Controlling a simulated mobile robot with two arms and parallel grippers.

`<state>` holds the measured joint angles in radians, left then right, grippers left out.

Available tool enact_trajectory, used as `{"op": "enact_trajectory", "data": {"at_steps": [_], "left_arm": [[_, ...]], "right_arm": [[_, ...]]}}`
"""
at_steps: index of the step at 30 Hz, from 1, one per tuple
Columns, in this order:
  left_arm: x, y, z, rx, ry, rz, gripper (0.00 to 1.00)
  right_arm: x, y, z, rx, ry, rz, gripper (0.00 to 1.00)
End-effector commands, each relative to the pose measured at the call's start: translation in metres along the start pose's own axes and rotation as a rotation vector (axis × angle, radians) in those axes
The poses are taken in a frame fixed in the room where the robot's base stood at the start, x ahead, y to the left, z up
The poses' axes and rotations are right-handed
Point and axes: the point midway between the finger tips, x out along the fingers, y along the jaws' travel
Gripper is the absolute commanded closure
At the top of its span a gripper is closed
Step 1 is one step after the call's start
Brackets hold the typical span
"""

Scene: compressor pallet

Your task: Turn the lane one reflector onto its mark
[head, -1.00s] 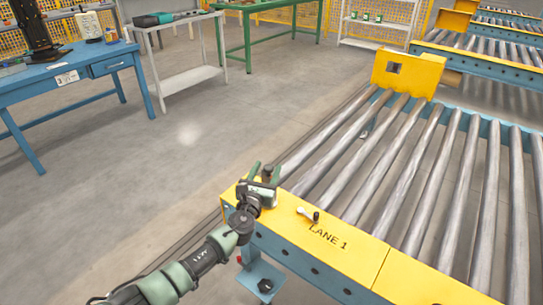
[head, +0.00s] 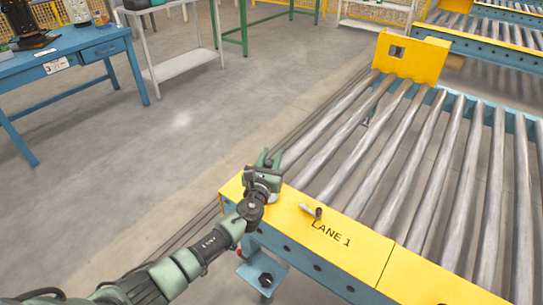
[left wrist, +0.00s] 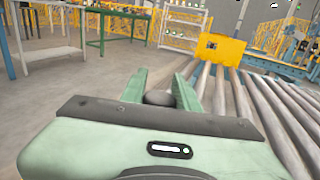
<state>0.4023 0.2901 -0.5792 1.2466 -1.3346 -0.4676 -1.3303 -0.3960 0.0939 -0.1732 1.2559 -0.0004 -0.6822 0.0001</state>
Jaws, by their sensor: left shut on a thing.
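My left gripper (head: 268,160) is over the far left corner of the yellow lane end plate (head: 290,206) marked LANE 1. Its green fingers are shut on a small dark rounded thing (left wrist: 158,97), which shows between them in the left wrist view. It appears to be the top of the lane one reflector; the rest of it, and any mark under it, are hidden by the gripper. Which way the reflector faces cannot be told. My right gripper is not in view.
A small light lever with a dark tip (head: 312,210) sits on the end plate, right of the gripper. Grey rollers (head: 345,140) run back to an upright yellow plate (head: 430,62) with a square opening. A blue table (head: 100,42) and white rack (head: 180,68) stand left, beyond clear floor.

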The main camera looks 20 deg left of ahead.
Motion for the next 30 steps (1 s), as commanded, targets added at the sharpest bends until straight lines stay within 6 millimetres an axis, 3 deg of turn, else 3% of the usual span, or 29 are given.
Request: {"op": "enact_trajectory", "data": {"at_steps": [5, 12, 23, 24, 25, 30], "left_arm": [[0.001, 0.002, 0.002, -0.007, 0.001, 0.164, 1.0], [0.0, 0.011, 0.0, -0.004, 0.0, 0.376, 1.0], [-0.001, 0.013, 0.001, 0.0, -0.001, 0.404, 1.0], [-0.001, 0.013, 0.001, 0.0, -0.001, 0.403, 0.58], [-0.001, 0.013, 0.001, 0.0, -0.001, 0.403, 0.5], [-0.002, 0.013, 0.001, 0.0, 0.0, 0.402, 0.49]], "right_arm": [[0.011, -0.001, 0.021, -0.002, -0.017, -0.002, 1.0], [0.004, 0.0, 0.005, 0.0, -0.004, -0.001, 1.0], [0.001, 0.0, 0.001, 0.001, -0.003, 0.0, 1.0], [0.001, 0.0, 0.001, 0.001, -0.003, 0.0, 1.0], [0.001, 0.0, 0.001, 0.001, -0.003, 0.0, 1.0], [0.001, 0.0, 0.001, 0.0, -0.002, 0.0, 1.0]]}}
